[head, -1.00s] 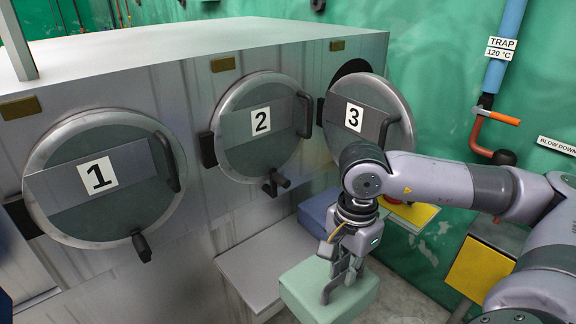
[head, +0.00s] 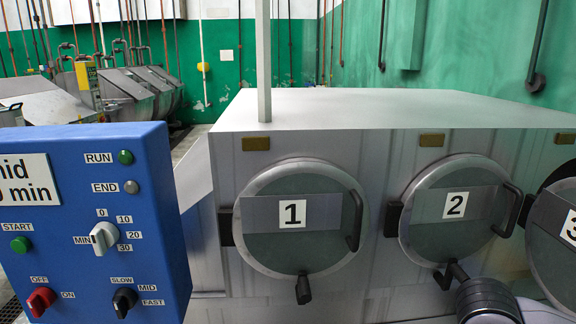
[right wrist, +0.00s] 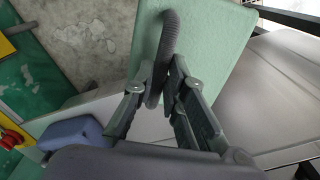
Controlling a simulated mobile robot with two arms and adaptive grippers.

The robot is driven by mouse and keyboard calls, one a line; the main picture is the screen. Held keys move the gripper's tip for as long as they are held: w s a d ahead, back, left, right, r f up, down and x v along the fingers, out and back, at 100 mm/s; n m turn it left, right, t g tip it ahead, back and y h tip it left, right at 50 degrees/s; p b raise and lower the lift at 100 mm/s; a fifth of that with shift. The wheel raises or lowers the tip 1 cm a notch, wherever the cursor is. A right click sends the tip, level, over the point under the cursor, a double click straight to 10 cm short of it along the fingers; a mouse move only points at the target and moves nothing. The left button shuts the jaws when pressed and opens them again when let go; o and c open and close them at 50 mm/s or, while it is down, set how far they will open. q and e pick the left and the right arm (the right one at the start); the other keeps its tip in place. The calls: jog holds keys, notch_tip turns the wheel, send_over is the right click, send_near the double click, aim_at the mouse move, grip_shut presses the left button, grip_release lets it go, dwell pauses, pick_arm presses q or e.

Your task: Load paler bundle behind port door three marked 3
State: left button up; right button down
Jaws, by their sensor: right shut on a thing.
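The pale green bundle (right wrist: 220,45) fills the top of the right wrist view. My right gripper (right wrist: 161,82) is shut on the dark ribbed grip on this bundle. A darker blue bundle (right wrist: 75,135) lies at the lower left there. Door three (head: 552,240), marked 3, is cut off by the right edge of the head view. It stands ajar, with a dark opening behind its upper edge. Doors one (head: 300,235) and two (head: 452,222) look shut. My left gripper is not in view.
A blue control panel (head: 95,215) with knobs and lamps stands close at the left of the head view. The grey machine top (head: 390,108) is bare. In the right wrist view, a pale surface (right wrist: 260,105) lies below the green bundle. A red button (right wrist: 12,138) shows at the left edge.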

jog(key=a+n, duration=0.1)
jog(key=n, duration=0.1)
jog(key=a+n, duration=0.2)
jog(key=w+a+n, duration=0.1)
jog(key=shift+w+a+f+n, duration=0.1)
jog(key=shift+a+f+n, duration=0.25)
jog(key=shift+n, duration=0.05)
jog(key=shift+w+a, duration=0.1)
